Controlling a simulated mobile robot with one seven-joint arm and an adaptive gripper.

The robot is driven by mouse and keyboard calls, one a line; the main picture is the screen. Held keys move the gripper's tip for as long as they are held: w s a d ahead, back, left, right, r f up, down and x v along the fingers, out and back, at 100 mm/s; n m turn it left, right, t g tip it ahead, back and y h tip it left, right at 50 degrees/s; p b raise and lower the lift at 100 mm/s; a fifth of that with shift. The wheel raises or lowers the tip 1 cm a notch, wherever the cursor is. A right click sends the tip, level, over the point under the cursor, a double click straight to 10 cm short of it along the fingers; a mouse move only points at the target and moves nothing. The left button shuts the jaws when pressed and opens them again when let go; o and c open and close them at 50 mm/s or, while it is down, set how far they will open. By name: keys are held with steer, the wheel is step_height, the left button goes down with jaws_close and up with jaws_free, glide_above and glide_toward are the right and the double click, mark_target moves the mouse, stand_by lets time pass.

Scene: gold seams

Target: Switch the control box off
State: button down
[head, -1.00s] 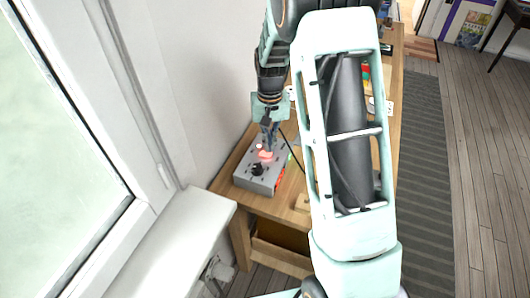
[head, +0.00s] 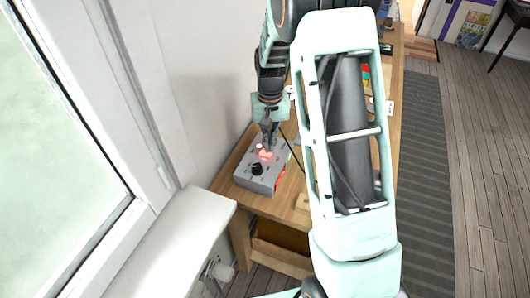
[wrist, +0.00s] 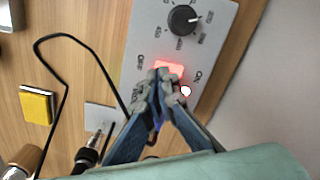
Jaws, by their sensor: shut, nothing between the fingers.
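The control box (head: 259,178) is a grey box on the wooden bench, near the wall. In the wrist view its grey top face (wrist: 150,40) carries a black dial (wrist: 184,19), OFF and ON labels, and a red-lit switch (wrist: 172,68) between them. A small round light near the ON label (wrist: 186,91) glows white with a red rim. My gripper (wrist: 167,76) is shut and empty, its fingertips over the lower edge of the lit switch. It also shows over the box in the head view (head: 266,149). The fingertips hide part of the switch, and I cannot tell whether they touch it.
A black cable (wrist: 66,70) loops over the wooden bench (wrist: 80,20) beside the box. A yellow block (wrist: 37,104) and a grey plate with a plug (wrist: 103,119) lie near it. The white wall (wrist: 270,90) is close on the box's other side.

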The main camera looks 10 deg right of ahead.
steer(key=shift+f+b, duration=0.75)
steer(key=shift+f, duration=0.3)
steer(key=shift+r, duration=0.1)
stand_by(0.3)
steer(key=shift+r+p, duration=2.25)
steer(key=shift+r, duration=1.25)
